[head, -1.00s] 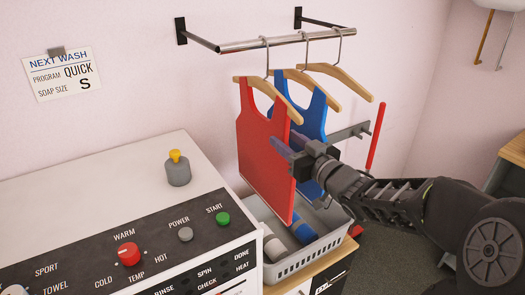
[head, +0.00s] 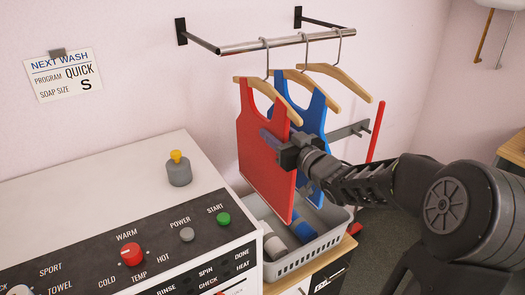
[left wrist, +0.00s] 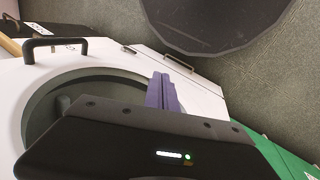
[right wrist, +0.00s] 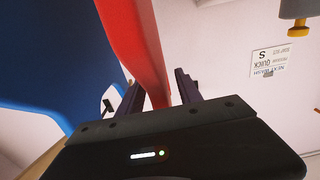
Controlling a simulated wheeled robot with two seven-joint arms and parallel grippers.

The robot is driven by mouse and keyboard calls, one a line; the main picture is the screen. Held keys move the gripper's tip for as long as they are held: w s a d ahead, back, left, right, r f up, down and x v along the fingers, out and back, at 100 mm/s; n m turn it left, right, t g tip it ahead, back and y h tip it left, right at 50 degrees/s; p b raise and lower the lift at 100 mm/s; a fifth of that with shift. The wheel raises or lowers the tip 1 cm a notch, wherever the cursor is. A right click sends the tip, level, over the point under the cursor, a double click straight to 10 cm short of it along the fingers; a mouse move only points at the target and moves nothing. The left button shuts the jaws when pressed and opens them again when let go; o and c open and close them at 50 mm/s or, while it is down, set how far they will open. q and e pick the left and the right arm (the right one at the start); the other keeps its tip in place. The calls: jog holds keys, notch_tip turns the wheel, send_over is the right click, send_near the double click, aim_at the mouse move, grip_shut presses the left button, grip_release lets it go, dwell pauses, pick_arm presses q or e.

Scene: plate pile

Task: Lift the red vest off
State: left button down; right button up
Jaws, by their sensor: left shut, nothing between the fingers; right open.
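The red vest (head: 258,172) hangs from a wooden hanger (head: 286,105) on the wall rail (head: 270,44). Its lower end hangs over the grey basket. My right gripper (head: 277,145) is at the vest's right edge, about mid-height. In the right wrist view the red vest (right wrist: 138,45) passes between the two spread fingers of my right gripper (right wrist: 157,82), with gaps beside it. My left gripper (left wrist: 161,82) is shut and empty in the left wrist view, in front of the white machine's round door. It is outside the head view.
A blue vest (head: 313,122) hangs close behind the red one, and a bare hanger (head: 345,78) is to its right. The grey basket (head: 300,258) below holds bottles.

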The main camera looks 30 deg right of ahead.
jog(key=shift+c, duration=0.3)
grip_shut()
jog(key=shift+r, duration=0.1)
dwell(0.9)
